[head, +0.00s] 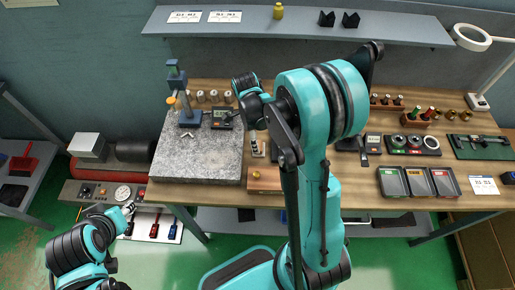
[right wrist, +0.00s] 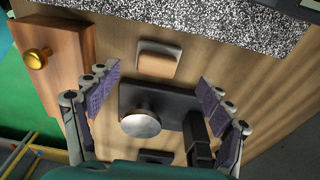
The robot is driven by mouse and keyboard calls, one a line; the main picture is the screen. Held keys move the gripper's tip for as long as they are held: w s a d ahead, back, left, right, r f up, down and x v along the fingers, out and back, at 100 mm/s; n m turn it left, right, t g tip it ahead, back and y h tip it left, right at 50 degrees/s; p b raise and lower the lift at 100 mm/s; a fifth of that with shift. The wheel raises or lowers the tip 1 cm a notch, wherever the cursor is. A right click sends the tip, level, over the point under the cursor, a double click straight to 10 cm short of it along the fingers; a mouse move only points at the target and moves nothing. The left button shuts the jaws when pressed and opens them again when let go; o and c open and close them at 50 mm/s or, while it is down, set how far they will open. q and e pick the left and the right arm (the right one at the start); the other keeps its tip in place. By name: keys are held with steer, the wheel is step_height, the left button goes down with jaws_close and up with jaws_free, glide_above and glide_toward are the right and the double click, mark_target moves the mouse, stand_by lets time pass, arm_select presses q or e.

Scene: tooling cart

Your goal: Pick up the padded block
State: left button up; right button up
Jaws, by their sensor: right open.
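The padded block (right wrist: 158,58), a small wooden block with a grey pad at its upper end, lies on the wooden bench top in the right wrist view. It is beside the speckled granite plate. The block lies beyond the fingertips, roughly in line with the gap, and is not touched. In the head view my right arm covers much of this spot, so the block is not clear there. My left arm is low at the left, with its gripper (head: 130,208) small and unclear.
A dark stand with a round silver top (right wrist: 141,124) is close below the block, between the fingers' span. A wooden box with a brass knob (right wrist: 38,58) stands to the left. The granite plate (head: 205,158) lies left in the head view, with bins (head: 420,182) at the right.

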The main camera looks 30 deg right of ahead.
steer(key=f, duration=0.1)
steer(key=f+b, duration=0.1)
steer(key=f, duration=0.3)
steer(key=shift+s+d, duration=0.25)
steer(key=shift+s, duration=0.1)
steer(key=shift+r, duration=0.1)
steer(key=c, duration=1.4)
steer(key=shift+r, duration=0.1)
step_height(320, 180, up, 4)
steer(key=shift+r+p, duration=0.2)
steer(key=shift+p, duration=0.45)
steer(key=s+d+r, duration=0.1)
steer(key=s+r, duration=0.1)
steer(key=s, duration=0.1)
steer(key=s+d+r+p, duration=0.1)
steer(key=s+d+r, duration=0.1)
steer(key=s, duration=0.2)
steer(key=s+d+r+p, duration=0.1)
steer(key=s+d+r, duration=0.1)
steer(key=s, duration=0.1)
steer(key=shift+s+d+r, duration=0.15)
steer(key=shift+s+r, duration=0.05)
